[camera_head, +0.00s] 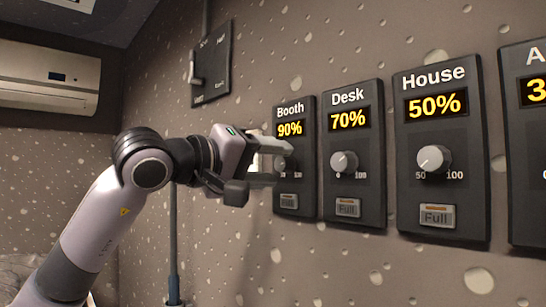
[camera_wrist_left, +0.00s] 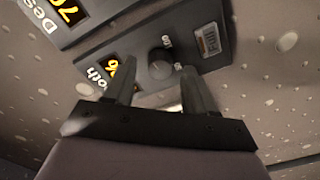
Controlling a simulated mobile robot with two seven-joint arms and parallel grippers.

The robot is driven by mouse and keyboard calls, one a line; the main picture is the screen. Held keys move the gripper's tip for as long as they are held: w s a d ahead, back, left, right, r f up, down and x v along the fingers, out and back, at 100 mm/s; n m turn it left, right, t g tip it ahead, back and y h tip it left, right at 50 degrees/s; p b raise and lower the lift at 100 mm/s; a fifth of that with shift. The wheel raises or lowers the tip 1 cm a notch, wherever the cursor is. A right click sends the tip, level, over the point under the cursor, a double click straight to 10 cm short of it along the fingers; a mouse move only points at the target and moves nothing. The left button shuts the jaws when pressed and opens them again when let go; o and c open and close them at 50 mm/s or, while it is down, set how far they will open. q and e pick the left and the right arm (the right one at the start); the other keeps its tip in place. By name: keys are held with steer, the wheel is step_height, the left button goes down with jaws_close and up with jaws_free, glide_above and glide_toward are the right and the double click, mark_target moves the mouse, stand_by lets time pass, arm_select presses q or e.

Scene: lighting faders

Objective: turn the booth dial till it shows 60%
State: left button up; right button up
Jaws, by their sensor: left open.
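The booth panel (camera_head: 307,190) is a dark plate on the wall, and its display (camera_head: 290,128) reads 90%. Its dial (camera_head: 285,163) is partly hidden behind my left gripper (camera_head: 277,162) in the head view. In the left wrist view the booth dial (camera_wrist_left: 161,65) is a dark round knob just ahead of the two fingertips. My left gripper (camera_wrist_left: 158,80) is open, with one finger toward each side of the dial; I cannot tell whether either touches it. My right gripper is in neither view.
The desk panel (camera_head: 362,193) reads 70% and the house panel (camera_head: 465,195) reads 50%, close on the right. A dark switch box (camera_head: 215,70) is on the wall above left. A white air conditioner (camera_head: 45,75) hangs far left.

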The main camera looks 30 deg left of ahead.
arm_select(q)
steer(key=shift+w+d, duration=0.15)
steer(key=shift+w, duration=0.3)
jaws_close()
steer(key=shift+n, duration=0.3)
